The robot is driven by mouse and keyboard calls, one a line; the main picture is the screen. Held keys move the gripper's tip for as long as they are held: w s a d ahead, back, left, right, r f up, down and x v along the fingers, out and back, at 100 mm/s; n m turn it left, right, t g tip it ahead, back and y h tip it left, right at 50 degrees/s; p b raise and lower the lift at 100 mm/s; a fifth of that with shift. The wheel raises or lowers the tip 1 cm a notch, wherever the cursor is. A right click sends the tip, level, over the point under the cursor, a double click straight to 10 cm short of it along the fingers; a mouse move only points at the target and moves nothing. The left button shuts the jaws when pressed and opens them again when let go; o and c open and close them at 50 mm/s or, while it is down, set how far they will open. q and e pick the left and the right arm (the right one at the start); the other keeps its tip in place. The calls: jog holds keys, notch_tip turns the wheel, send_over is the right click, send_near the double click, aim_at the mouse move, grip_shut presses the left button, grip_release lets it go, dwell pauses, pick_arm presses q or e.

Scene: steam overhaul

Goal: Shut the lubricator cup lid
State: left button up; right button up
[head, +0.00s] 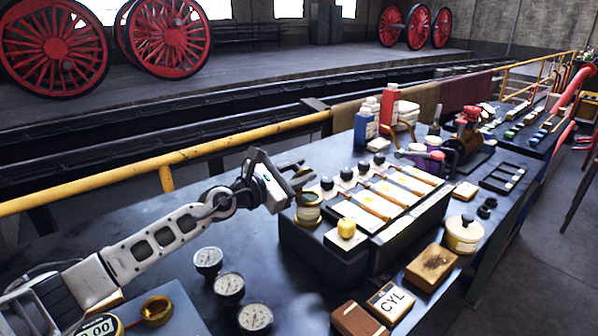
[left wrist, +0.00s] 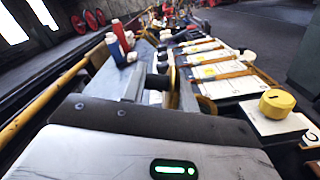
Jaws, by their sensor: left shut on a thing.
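The lubricator cup (head: 308,212) is a small brass and cream cup at the left end of the dark block on the bench. Its brass rim (left wrist: 207,105) shows partly in the left wrist view. A thin brass disc, seen edge-on, looks like the lid (left wrist: 172,76) and stands raised beside the cup. My left gripper (head: 300,174) is just above the cup, its fingers pointing right. In the left wrist view the fingers (left wrist: 150,86) are shut at the lid, and I take it to be held. The fingers hide much of the contact. My right gripper is not in view.
A yellow knob (head: 346,227) on a white pad sits right of the cup. Black knobs (head: 346,173) line the block's back edge. Three gauges (head: 229,286) lie on the bench in front. A yellow rail (head: 150,162) runs behind. Blue and red bottles (head: 364,124) stand farther back.

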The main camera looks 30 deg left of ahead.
pick_arm(q)
jog(key=o, duration=0.8)
jog(key=shift+a, duration=0.1)
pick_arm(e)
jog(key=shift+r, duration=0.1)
pick_arm(q)
jog(key=b+v, duration=0.7)
jog(key=v, duration=0.9)
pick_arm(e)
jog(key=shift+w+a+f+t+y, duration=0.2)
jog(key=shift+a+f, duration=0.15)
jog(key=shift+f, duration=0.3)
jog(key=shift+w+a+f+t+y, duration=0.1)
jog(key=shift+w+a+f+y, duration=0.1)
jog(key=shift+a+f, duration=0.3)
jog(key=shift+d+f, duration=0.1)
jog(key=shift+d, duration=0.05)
